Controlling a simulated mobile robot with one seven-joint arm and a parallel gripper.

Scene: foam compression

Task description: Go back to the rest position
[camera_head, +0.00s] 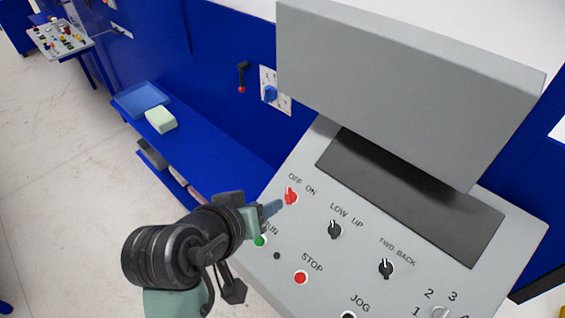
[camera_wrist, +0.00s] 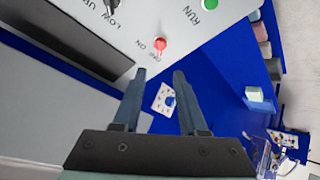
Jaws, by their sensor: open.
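My gripper (camera_head: 273,207) is in front of the grey control panel (camera_head: 325,285), close to the red OFF/ON knob (camera_head: 291,196). In the wrist view, my gripper (camera_wrist: 158,75) is open, with its two fingers apart and nothing between them. The red knob (camera_wrist: 160,44) shows just beyond the fingertips, and I cannot tell whether they touch it. My arm comes in from the lower left of the head view. Part of the RUN label is hidden behind my gripper.
The panel also has a green RUN button (camera_head: 260,240), a red STOP button (camera_head: 301,278) and black knobs (camera_head: 334,230). A grey housing (camera_head: 410,85) overhangs it. A blue shelf (camera_head: 205,145) holds a blue tray (camera_head: 140,98) and a pale green block (camera_head: 161,120).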

